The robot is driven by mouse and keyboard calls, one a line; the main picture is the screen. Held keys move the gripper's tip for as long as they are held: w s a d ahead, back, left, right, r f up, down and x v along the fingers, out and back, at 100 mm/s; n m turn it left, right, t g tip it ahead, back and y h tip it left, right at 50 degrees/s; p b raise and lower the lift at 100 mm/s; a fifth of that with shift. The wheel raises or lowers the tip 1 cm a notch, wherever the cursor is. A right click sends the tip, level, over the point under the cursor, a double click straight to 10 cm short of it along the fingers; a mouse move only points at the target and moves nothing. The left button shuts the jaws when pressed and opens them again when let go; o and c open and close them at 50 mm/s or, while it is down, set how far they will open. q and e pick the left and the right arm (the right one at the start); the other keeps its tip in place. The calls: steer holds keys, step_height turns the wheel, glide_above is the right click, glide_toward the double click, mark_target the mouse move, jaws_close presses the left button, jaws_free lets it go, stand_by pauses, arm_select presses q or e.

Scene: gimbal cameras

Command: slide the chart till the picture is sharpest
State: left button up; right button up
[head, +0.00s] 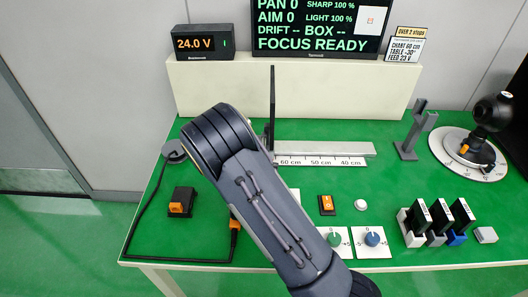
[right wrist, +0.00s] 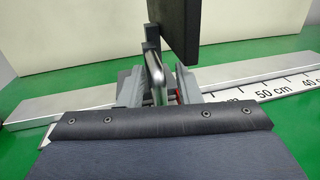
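The chart, a thin dark upright panel (head: 272,95), is seen edge-on in the head view above the rail. In the right wrist view its dark panel (right wrist: 179,28) rises at the top. The pale rail (head: 325,149) carries a scale marked 60, 50 and 40 cm; the chart stands near the 60 end, its exact mark hidden by my right arm. In the right wrist view my right gripper (right wrist: 160,88) has a finger on each side of a slim grey upright piece (right wrist: 155,68) below the panel. A gap shows on the right side, so the fingers look open. My left gripper is out of view.
The monitor (head: 318,28) reads SHARP 100 %, LIGHT 100 % and FOCUS READY. A supply (head: 203,42) shows 24.0 V. A card (head: 405,46) reads chart 60 cm, table -30°, feed 23 V. Knobs, black blocks and a camera on a round dial (head: 468,155) stand to the right.

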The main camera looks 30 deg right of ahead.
steer(key=shift+a, duration=0.1)
steer(key=v, duration=0.7)
steer(key=shift+s+a+b, duration=0.2)
steer(key=shift+s+b, duration=0.1)
steer(key=shift+b, duration=0.1)
